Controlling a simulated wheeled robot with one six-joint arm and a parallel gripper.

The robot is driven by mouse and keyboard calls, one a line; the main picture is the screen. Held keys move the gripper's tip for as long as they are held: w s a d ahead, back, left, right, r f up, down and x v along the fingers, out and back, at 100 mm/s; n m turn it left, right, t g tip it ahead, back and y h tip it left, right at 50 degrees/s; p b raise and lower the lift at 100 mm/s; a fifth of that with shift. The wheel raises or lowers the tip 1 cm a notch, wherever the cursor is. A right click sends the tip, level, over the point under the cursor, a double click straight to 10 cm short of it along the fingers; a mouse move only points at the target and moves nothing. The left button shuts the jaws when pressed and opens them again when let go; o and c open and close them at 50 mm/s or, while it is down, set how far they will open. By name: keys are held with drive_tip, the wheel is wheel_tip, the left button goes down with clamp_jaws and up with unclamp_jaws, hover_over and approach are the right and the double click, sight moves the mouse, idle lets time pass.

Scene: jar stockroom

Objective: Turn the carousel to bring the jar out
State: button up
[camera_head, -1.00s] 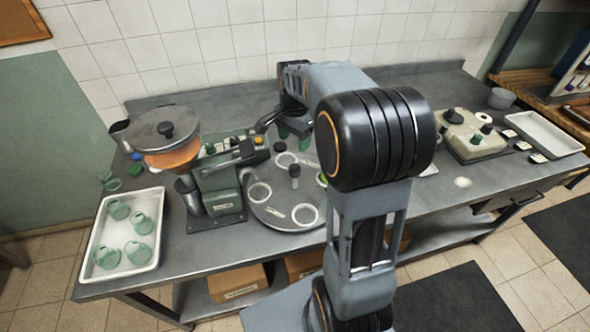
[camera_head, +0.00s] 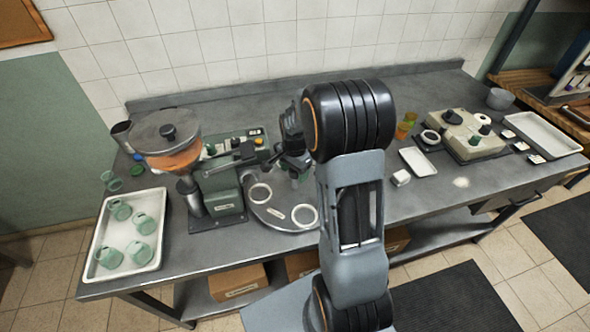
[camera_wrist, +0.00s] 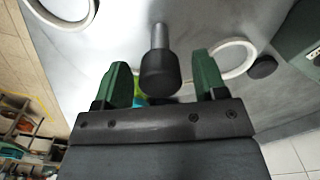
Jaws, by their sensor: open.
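The carousel (camera_head: 272,213) is a grey round plate on the bench with white rings on it. Its centre post with a black knob (camera_wrist: 159,72) shows in the wrist view. My gripper (camera_head: 291,166) is over the middle of the carousel. In the wrist view my gripper (camera_wrist: 161,64) has its two green fingers apart, one on each side of the knob in the picture, with gaps to both. A yellow-green thing (camera_wrist: 138,87) shows partly behind the knob; I cannot tell whether it is the jar. My arm hides the right part of the carousel in the head view.
A machine with an orange-filled hopper (camera_head: 172,158) stands left of the carousel. A white tray (camera_head: 150,215) with several green jars is at the bench's left end. Right of my arm are a small white tray (camera_head: 418,162), a beige device (camera_head: 470,138) and orange cups (camera_head: 404,129).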

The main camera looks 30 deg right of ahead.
drive_tip(key=shift+c, duration=0.5)
clamp_jaws()
